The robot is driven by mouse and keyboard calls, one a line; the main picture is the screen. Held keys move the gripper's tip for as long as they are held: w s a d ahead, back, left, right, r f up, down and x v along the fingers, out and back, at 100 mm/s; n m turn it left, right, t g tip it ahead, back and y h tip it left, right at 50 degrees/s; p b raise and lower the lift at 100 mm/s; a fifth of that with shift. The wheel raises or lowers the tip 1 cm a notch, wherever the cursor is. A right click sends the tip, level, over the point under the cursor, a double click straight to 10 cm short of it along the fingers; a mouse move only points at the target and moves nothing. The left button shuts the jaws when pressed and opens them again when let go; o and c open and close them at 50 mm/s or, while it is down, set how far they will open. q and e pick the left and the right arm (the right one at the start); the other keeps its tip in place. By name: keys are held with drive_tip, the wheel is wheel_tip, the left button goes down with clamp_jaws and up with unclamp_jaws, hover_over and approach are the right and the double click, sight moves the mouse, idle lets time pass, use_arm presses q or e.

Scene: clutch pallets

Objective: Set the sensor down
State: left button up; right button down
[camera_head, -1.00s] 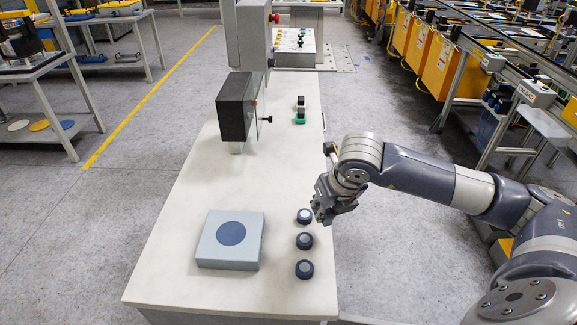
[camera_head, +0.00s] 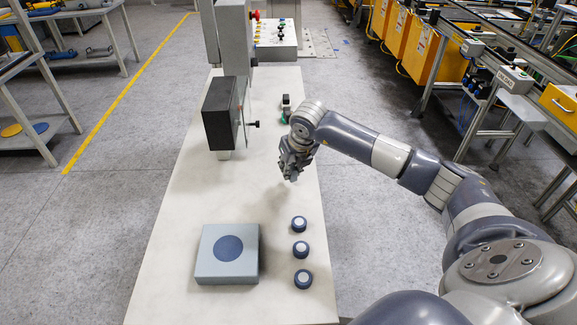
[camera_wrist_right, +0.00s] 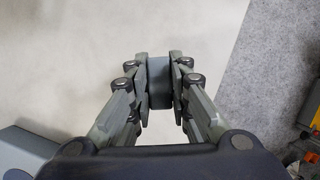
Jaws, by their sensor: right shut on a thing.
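My right gripper (camera_head: 291,173) hangs over the right side of the white table, beyond the row of small round dark blue pieces with pale tops. In the right wrist view its fingers (camera_wrist_right: 160,80) are shut on a dark grey piece, which I take to be the sensor (camera_wrist_right: 159,84). The fingers hide its sides, and the head view barely shows it. The piece appears to be above the table top (camera_head: 180,245). My left gripper is not in view.
Three round pieces (camera_head: 300,250) stand in a row near the right table edge. A grey box (camera_head: 228,274) with a blue disc lies left of them. A dark box on a stand (camera_head: 219,115) and a small green and grey item (camera_head: 285,104) are farther back. Bare table surrounds the gripper.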

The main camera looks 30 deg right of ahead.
drive_tip(key=shift+w+d, duration=0.3)
drive_tip(key=shift+w, duration=0.65)
drive_tip(key=shift+f+p, duration=0.4)
drive_tip(key=shift+p, duration=0.2)
wheel_tip(320, 180, down, 3)
drive_tip(key=shift+r+p, duration=0.15)
drive_tip(key=shift+p, duration=0.45)
drive_tip(key=shift+f+b, duration=0.25)
drive_tip(key=shift+b, duration=0.05)
drive_tip(key=c, duration=1.5)
unclamp_jaws()
drive_tip(key=shift+r, duration=0.1)
